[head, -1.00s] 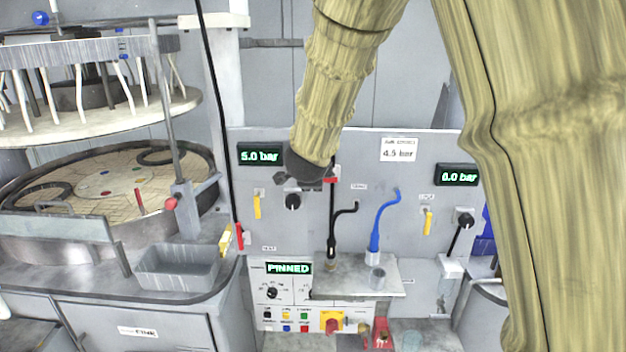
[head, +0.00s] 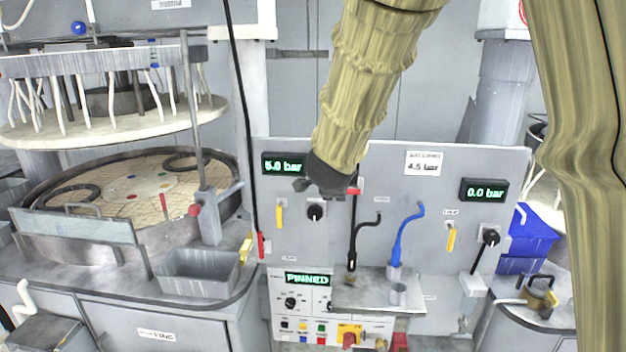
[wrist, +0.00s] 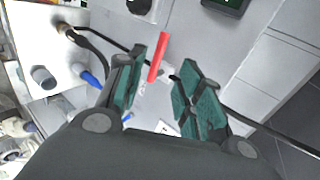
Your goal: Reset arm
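My arm, in a tan sleeve, reaches down in front of the grey control panel (head: 380,230). My gripper (head: 305,185) is small and dark in the head view, partly hidden by the sleeve, near the panel's upper left display (head: 284,164) reading 5.0 bar. In the wrist view my gripper (wrist: 160,95) has its two green-padded fingers apart with nothing held between them. A red handle (wrist: 158,57) shows beyond the gap between the fingers, and a black hose passes behind them. The red handle also shows beside the gripper in the head view (head: 353,191).
A polishing machine with a round platen (head: 130,185) stands at left. A grey bin (head: 198,271) sits on its deck. A small shelf (head: 365,297) holds a black hose, a blue hose (head: 405,238) and a metal cup (head: 398,293). A blue crate (head: 530,230) is at right.

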